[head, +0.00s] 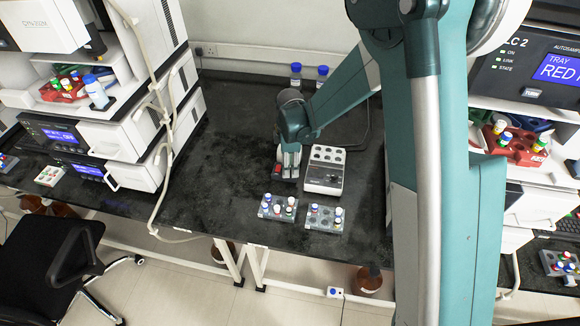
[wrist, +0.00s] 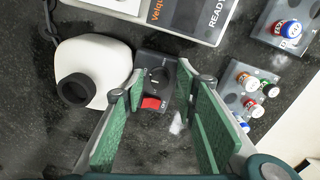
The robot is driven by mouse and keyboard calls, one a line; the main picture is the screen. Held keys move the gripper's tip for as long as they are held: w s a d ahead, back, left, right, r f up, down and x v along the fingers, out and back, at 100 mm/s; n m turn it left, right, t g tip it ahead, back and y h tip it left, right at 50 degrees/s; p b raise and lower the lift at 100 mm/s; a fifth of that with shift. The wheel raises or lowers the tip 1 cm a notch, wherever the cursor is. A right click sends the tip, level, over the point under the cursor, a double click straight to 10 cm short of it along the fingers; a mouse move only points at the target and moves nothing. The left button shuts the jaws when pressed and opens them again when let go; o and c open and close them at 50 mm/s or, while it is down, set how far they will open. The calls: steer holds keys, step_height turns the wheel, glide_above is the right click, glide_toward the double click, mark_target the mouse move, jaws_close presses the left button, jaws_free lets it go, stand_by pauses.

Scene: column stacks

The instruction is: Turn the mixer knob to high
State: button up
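The mixer shows in the wrist view as a white rounded body (wrist: 98,62) with a black round cup (wrist: 75,89) and a dark control panel (wrist: 146,66) beside it. The panel carries a round black knob (wrist: 156,79) with light marks around it and a red switch (wrist: 153,103). The knob's exact setting is too small to read. My gripper (wrist: 162,90) is open, with its green-padded fingers on either side of the panel. No contact with the knob shows. In the head view my gripper (head: 290,170) points down and hides most of the mixer; the red switch (head: 277,167) shows beside it.
A block heater (head: 324,178) stands close right of my gripper. Two vial racks (head: 264,212) (head: 310,222) sit near the front edge. Two blue-capped bottles (head: 296,80) (head: 322,82) stand at the back. The bench left of the gripper is clear (head: 225,140).

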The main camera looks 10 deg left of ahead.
steer(key=c, duration=0.9)
steer(key=shift+m, duration=0.3)
steer(key=shift+m+b, duration=0.8)
steer(key=shift+m, duration=1.8)
steer(key=o, duration=0.9)
steer(key=shift+r, duration=0.1)
step_height(320, 180, up, 12)
